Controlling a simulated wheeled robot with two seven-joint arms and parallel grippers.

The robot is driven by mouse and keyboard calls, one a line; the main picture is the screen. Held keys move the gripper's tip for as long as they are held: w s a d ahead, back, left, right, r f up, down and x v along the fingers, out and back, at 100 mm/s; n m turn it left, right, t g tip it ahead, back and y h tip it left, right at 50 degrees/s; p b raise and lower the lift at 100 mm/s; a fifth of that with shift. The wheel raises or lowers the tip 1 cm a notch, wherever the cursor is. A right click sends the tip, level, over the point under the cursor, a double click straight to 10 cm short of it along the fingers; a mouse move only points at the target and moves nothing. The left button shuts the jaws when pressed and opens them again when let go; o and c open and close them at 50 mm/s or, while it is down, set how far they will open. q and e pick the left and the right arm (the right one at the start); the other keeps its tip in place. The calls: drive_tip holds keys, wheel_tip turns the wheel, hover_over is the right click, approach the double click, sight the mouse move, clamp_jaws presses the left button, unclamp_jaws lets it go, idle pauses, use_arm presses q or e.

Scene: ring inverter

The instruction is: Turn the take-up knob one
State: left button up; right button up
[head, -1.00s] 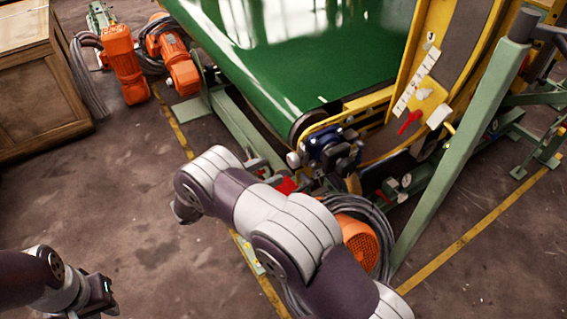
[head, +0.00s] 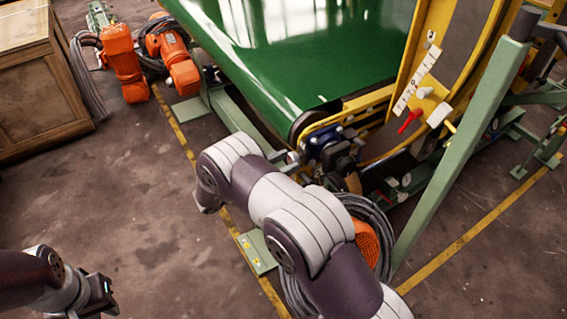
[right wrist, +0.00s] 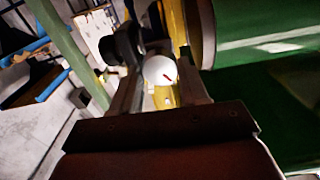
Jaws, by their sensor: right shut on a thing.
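The take-up knob (right wrist: 160,70) is a white round knob with a small red mark in the right wrist view. My right gripper (right wrist: 160,88) has a finger on each side of it and is shut on it. In the head view my right arm covers most of that gripper, and the knob cannot be made out clearly beside the dark bearing block (head: 335,148) at the conveyor's near corner. My left gripper (head: 104,296) hangs over bare floor at the lower left, away from the machine; its jaw opening cannot be made out.
The green belt (head: 310,50) runs to the yellow frame (head: 425,60) with a red lever (head: 410,121). A green post (head: 465,140) stands at right. An orange motor (head: 367,242) and cables lie below.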

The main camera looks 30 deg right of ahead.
drive_tip(key=m, duration=0.3)
drive_tip(key=shift+f+b, duration=0.1)
drive_tip(key=shift+b, duration=0.25)
drive_tip(key=shift+m, duration=0.5)
drive_tip(key=o, duration=1.1)
drive_tip(key=shift+c, duration=0.2)
drive_tip(key=shift+a, duration=0.1)
drive_tip(key=s+a, duration=0.1)
drive_tip(key=a, duration=1.1)
drive_tip(key=shift+a, duration=0.25)
